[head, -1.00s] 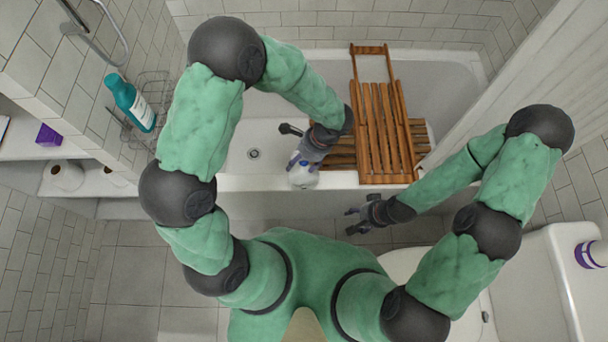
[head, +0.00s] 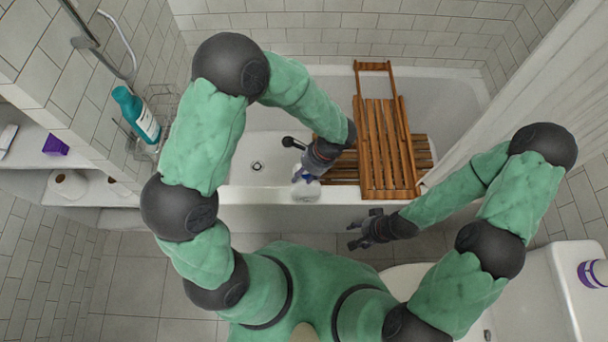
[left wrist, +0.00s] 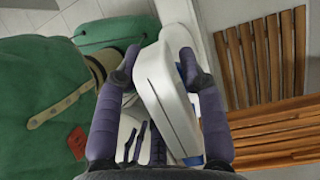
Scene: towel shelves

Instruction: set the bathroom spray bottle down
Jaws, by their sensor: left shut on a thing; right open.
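The bathroom spray bottle is white with blue parts. In the head view the bottle (head: 307,191) is at the tub's front rim, just left of the wooden rack, partly covered by my left gripper (head: 305,176). In the left wrist view the bottle (left wrist: 165,90) stands between the two purple fingers of my left gripper (left wrist: 158,62), which is shut on it. Whether the bottle's base touches the rim cannot be told. My right gripper (head: 358,230) is open and empty, in front of the tub wall.
A wooden slatted rack (head: 383,145) lies across the bathtub (head: 232,195). A teal bottle (head: 135,113) stands in a wire basket at the left wall. Toilet rolls (head: 70,184) and a purple box (head: 55,145) are on the left shelves. A toilet (head: 545,290) is at the lower right.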

